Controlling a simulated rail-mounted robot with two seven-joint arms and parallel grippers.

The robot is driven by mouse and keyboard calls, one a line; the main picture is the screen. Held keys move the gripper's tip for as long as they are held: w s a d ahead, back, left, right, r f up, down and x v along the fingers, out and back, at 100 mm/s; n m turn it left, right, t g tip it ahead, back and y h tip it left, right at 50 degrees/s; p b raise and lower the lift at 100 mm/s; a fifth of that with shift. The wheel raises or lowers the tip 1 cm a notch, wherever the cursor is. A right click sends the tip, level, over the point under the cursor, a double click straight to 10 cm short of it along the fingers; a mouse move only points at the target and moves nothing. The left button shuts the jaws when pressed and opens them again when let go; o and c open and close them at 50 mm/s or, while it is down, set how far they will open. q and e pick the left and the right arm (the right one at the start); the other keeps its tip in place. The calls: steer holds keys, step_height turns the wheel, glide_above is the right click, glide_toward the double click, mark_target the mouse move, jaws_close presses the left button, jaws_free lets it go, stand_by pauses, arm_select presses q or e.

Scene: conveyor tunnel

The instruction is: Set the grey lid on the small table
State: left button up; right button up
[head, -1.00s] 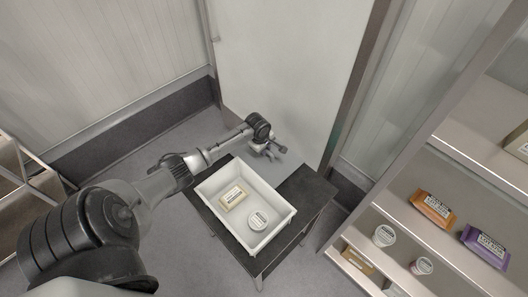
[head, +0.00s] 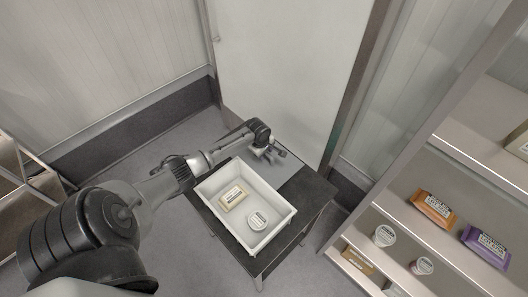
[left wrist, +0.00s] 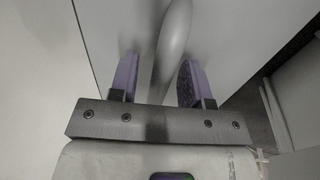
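The grey lid (head: 291,163) shows as a flat grey plate at the far end of the dark small table (head: 312,190), beside the white bin. Whether it rests fully on the tabletop cannot be told. My left gripper (head: 271,156) is at the lid. In the left wrist view the lid (left wrist: 225,35) fills the middle, with a rounded grey handle (left wrist: 172,45) between the two purple-padded fingers. The left gripper (left wrist: 158,82) is open, with gaps showing beside the handle. My right gripper is in no view.
The white bin (head: 208,192) takes up much of the table and holds a packet (head: 233,198) and a round tub (head: 257,220). A shelf unit (head: 448,150) with several packs and tubs stands at the right. A pale panel (head: 285,70) stands behind the table.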

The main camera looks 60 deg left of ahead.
mark_target(260, 161)
arm_select(q)
step_height(260, 161, up, 12)
steer(key=s+p, duration=0.1)
steer(key=s, duration=0.1)
steer(key=shift+s+d+p, duration=0.15)
steer(key=shift+d+p, duration=0.15)
steer(key=shift+p, duration=0.1)
stand_by(0.4)
stand_by(0.4)
